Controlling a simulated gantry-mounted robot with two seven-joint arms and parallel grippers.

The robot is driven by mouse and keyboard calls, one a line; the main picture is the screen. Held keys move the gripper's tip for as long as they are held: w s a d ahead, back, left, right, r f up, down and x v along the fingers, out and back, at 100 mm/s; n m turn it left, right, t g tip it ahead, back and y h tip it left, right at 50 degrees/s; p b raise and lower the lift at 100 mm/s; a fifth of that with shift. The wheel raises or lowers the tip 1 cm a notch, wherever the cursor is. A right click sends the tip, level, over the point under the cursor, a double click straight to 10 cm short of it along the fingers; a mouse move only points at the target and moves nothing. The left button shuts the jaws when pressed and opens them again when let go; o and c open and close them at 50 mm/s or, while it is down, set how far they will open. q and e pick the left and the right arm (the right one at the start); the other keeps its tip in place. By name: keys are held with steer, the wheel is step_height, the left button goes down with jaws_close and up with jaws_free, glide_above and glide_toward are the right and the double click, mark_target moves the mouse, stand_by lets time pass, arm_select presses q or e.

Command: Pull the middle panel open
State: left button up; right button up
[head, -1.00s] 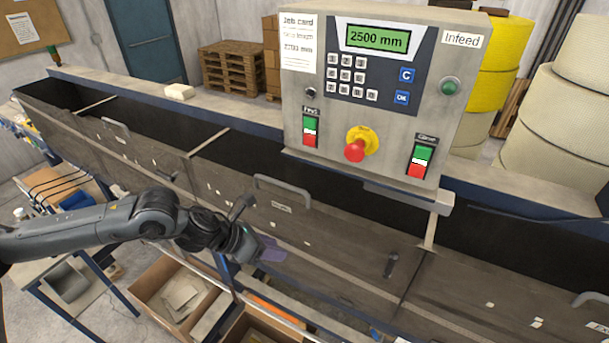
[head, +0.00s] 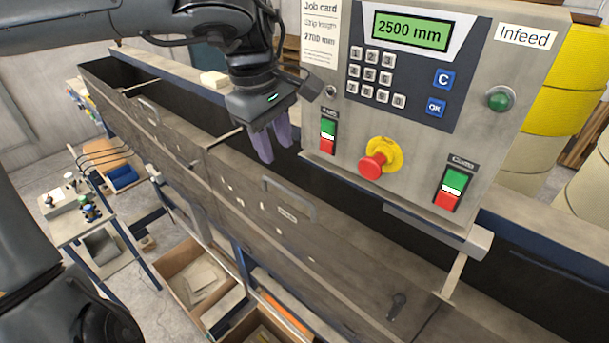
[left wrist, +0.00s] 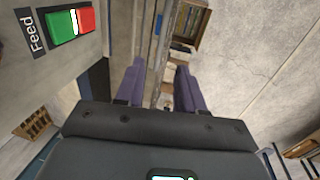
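The middle panel (head: 335,258) is a dark grey front panel of the long trough, below the control box. It looks closed, in line with the panel to its left. A grey bar handle (head: 290,191) sits near its top edge, and a dark latch (head: 397,304) is at its lower right. My left gripper (head: 275,147) points down above the trough, up and left of the handle and apart from it. Its two purple fingers are spread with nothing between them, as the left wrist view (left wrist: 160,88) also shows. My right gripper is not in view.
The control box (head: 345,100), with its red stop knob (head: 373,164) and green-red switches, stands close to the right of my left gripper. The Feed switch (left wrist: 70,24) is near in the left wrist view. Cardboard boxes (head: 190,278) stand below the trough.

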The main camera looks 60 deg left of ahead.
mark_target(286, 188)
arm_select(q)
steer(key=f, duration=0.3)
steer(key=w+f, duration=0.1)
steer(key=f, duration=0.6)
steer(key=shift+w+a+f, duration=0.1)
steer(key=shift+w+a, duration=0.2)
jaws_close()
